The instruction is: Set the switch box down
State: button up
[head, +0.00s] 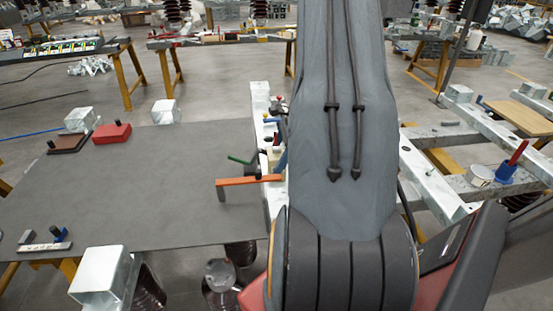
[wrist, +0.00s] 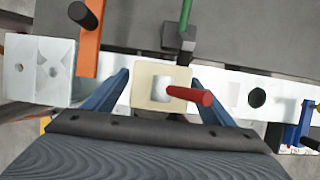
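In the head view my arm hides most of the gripper, and a small cream part shows beside the blue finger.
An orange bar (head: 250,181) with a dark end and a green-handled part (wrist: 178,40) lie close by. A metal block (wrist: 40,68) sits on the beam's left end, and a blue part (wrist: 300,130) is at the right. The grey tabletop (head: 150,190) has wide clear room.

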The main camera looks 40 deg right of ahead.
jog(key=shift+r, duration=0.1)
jog(key=b+v, duration=0.2)
jog(key=v, duration=1)
jog(key=shift+b, duration=0.3)
jog(key=shift+a+r, duration=0.1)
